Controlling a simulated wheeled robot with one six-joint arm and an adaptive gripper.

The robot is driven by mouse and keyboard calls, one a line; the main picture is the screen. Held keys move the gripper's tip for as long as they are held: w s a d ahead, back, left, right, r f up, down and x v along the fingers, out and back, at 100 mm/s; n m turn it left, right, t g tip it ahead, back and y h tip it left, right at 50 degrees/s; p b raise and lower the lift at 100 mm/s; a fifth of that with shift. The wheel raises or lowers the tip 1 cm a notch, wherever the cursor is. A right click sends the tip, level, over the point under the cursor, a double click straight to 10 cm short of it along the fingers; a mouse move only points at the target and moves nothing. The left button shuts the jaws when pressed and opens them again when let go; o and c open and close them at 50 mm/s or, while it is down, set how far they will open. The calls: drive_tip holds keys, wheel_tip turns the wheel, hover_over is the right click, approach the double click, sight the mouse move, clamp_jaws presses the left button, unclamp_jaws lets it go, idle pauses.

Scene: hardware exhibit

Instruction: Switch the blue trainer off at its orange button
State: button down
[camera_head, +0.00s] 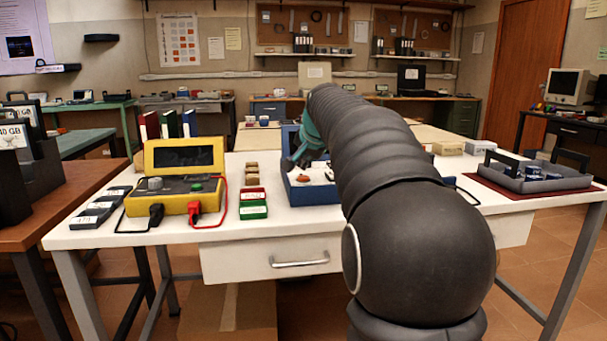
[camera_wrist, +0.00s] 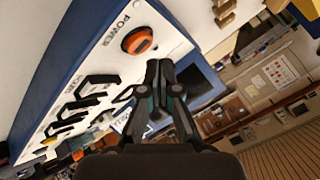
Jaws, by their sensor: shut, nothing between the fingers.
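The blue trainer (camera_head: 312,195) stands on the white table, partly hidden behind my arm in the head view. Its pale panel (camera_wrist: 95,66) with a blue edge fills the upper left of the wrist view. The orange button (camera_wrist: 138,41) sits in a dark round surround beside the word POWER. A row of black switches or handles (camera_wrist: 85,97) lies along the same panel. My gripper (camera_wrist: 160,65) is shut and empty, with its fingertips just below and right of the button in the picture. Whether they touch the panel I cannot tell. In the head view, my gripper is mostly hidden.
A yellow trainer (camera_head: 185,170) with a green button and red and black leads stands left of the blue one. Red and green small trays (camera_head: 253,210) lie between them. A grey tote (camera_head: 540,182) is on the right. Bare tabletop (camera_head: 170,237) shows at the front left.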

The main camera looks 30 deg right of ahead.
sight(305, 178)
wheel_tip(305, 178, up, 2)
drive_tip(key=shift+r+p, duration=0.25)
drive_tip(key=shift+p, duration=0.45)
drive_tip(key=shift+r, duration=1.2)
